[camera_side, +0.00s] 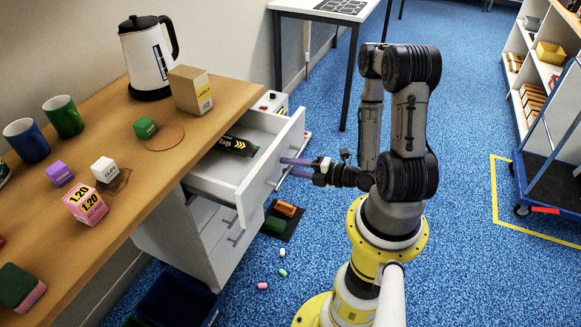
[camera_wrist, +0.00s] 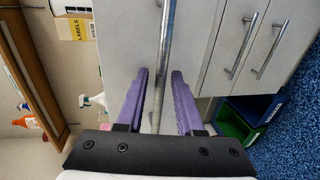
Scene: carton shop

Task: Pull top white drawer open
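The top white drawer (camera_side: 250,192) stands pulled out from under the wooden counter in the side view, with a dark packet (camera_side: 236,146) lying inside. Its white front (camera_wrist: 122,38) fills much of the wrist view, crossed by a long grey bar handle (camera_wrist: 167,40). My gripper (camera_side: 288,167) is at the handle, its purple fingers reaching toward the drawer front. In the wrist view my gripper (camera_wrist: 160,75) has its fingers apart on either side of the bar. A gap shows between the fingers, and I see no clear grip on the bar.
Closed lower drawers (camera_side: 228,250) sit beneath. The counter (camera_side: 150,170) holds a kettle (camera_side: 148,60), a cardboard box (camera_side: 190,90), mugs and small blocks. A dark mat (camera_side: 278,222) and several small pieces lie on the blue floor. A dark bin (camera_side: 172,300) stands below the counter.

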